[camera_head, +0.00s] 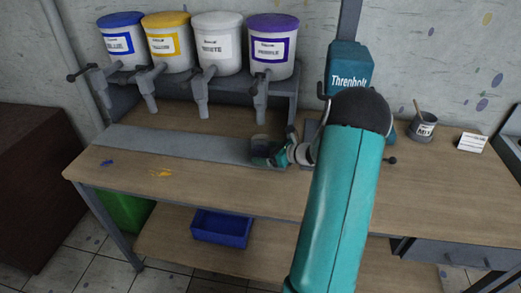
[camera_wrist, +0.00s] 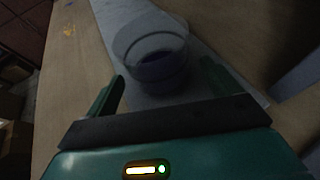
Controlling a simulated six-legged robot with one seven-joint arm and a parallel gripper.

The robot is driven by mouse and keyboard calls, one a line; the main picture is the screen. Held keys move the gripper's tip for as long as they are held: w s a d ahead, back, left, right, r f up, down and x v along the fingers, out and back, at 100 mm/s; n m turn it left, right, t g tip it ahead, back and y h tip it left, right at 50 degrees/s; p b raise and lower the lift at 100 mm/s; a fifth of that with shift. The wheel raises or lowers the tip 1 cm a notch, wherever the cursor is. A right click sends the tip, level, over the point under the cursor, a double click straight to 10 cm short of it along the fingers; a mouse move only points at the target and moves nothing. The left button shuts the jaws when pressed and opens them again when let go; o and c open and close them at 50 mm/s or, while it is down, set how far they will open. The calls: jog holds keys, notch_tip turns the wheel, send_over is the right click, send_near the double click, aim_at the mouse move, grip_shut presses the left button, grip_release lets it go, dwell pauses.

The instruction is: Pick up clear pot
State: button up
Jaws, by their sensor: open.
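The clear pot (camera_wrist: 150,45) stands upright in the wrist view, see-through, with dark purple content at its bottom. It rests on the grey strip of the table, just beyond my fingertips. In the head view the pot (camera_head: 262,142) shows small and dark beside my gripper (camera_head: 266,156), near the right end of the grey strip. My gripper (camera_wrist: 160,88) is open, its two teal fingers spread to the left and right of the pot's near side. I cannot tell whether either finger touches it.
Blue, yellow, white and purple dispensers (camera_head: 217,45) stand on a rack behind the grey strip (camera_head: 180,143). A teal Threnholt machine (camera_head: 348,68) stands behind my arm. A mug (camera_head: 423,126) and a card (camera_head: 472,142) sit to the right. Blue and yellow spots (camera_head: 160,173) mark the left tabletop.

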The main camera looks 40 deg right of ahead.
jog(key=shift+w+a+f, duration=0.1)
jog(key=shift+w+f, duration=0.2)
jog(key=shift+w, duration=0.35)
jog(key=c, duration=1.2)
jog(key=shift+r, duration=0.1)
